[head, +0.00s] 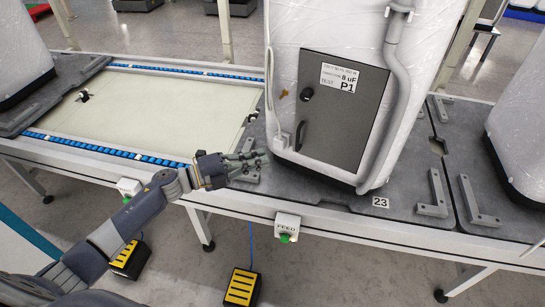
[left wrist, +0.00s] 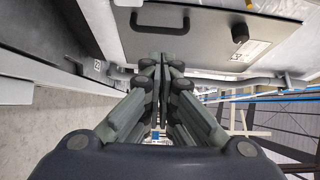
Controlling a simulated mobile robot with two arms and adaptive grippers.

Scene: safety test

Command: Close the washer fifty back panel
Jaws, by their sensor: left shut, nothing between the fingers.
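The washer (head: 330,27) is a white wrapped unit standing on a dark grey pallet. Its dark grey back panel (head: 345,115) has a round black knob, a black bar handle (head: 302,135) and a label reading "8 uF P1". The panel looks nearly flat against the washer; I cannot tell whether a small gap is left. My left gripper (head: 258,163) is shut and empty, low and to the left of the panel, apart from the handle. In the left wrist view the shut fingers (left wrist: 163,68) point towards the panel (left wrist: 190,40) and its handle (left wrist: 160,18). My right gripper is out of view.
A grey hose (head: 398,75) runs down the washer's right side. The pallet (head: 405,205) has raised metal brackets. A conveyor with blue rollers (head: 105,150) lies left. Other wrapped units stand at both sides. A FEED button box (head: 287,225) hangs at the front edge.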

